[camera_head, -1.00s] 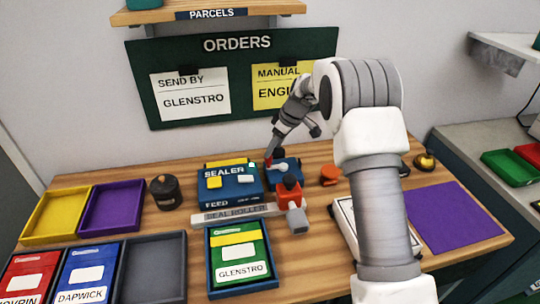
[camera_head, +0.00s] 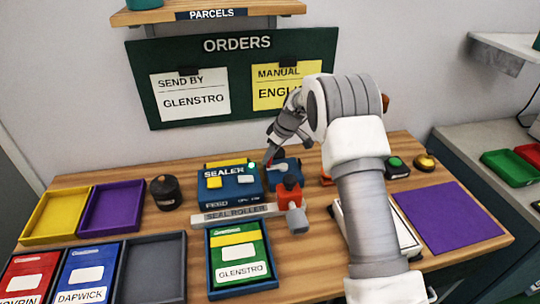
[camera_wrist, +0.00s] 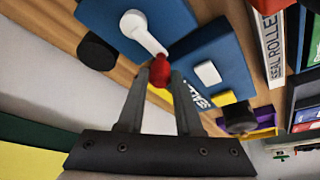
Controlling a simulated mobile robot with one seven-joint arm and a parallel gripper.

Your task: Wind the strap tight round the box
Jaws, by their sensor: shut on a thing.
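My gripper (camera_wrist: 160,85) is shut on the red knob (camera_wrist: 159,68) of a white crank arm (camera_wrist: 145,36) in the wrist view. The crank sits on top of a blue winder block (camera_wrist: 180,15), which in the head view (camera_head: 289,178) stands just right of the blue sealer (camera_head: 232,190). My gripper reaches it from behind, and my wrist partly hides it. A green box labelled GLENSTRO (camera_head: 239,252) lies in a blue tray (camera_head: 216,287) at the front of the table. I cannot make out a strap in either view.
A red piece with a grey end (camera_head: 289,193) stands in front of the winder, beside the seal roller strip (camera_head: 235,214). A dark round pot (camera_head: 165,192) stands left of the sealer. Green (camera_head: 397,167) and yellow (camera_head: 425,161) buttons and a purple mat (camera_head: 448,215) lie right.

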